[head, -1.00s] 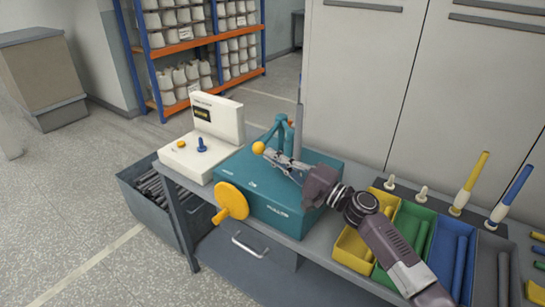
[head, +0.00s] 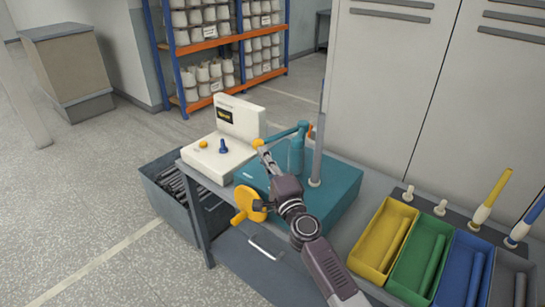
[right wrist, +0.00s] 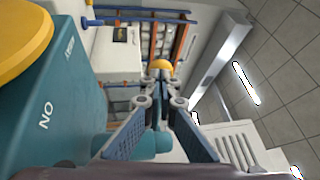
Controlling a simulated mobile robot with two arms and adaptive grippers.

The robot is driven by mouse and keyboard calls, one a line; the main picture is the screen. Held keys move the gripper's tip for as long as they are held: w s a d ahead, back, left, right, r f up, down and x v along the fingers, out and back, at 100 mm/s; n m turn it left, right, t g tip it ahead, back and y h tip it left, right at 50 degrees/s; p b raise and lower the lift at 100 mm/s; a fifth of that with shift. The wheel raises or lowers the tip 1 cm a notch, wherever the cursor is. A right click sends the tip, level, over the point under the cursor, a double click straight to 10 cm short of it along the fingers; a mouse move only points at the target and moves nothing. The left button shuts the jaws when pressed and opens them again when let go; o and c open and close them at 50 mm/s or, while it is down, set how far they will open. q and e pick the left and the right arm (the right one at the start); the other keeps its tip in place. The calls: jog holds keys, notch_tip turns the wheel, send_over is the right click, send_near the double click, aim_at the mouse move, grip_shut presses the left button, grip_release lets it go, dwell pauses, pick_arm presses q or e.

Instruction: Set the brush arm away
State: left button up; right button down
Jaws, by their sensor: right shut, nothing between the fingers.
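The teal brush arm (head: 280,136) reaches left from the top of its teal post (head: 296,158) on the teal machine housing (head: 335,197). A yellow ball knob (head: 257,143) is at its end, pointing toward the white control box (head: 240,116). My right gripper (head: 263,152) is shut and empty, its tips right at the knob. In the right wrist view the knob (right wrist: 160,66) shows just beyond the closed fingertips (right wrist: 158,78); I cannot tell if they touch. My left gripper is not in view.
A yellow handwheel (head: 250,203) is on the housing's front. Yellow (head: 357,252), green and blue trays with rods lie at right. A grey bin (head: 165,210) stands at left, a bobbin rack behind.

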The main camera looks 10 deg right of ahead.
jog(key=w+h, duration=0.1)
jog(key=w+a+m+h, duration=0.1)
jog(key=shift+a+m+h, duration=0.25)
jog(key=shift+m+h, duration=0.05)
jog(key=shift+h, duration=0.1)
jog(key=shift+r+t, duration=0.3)
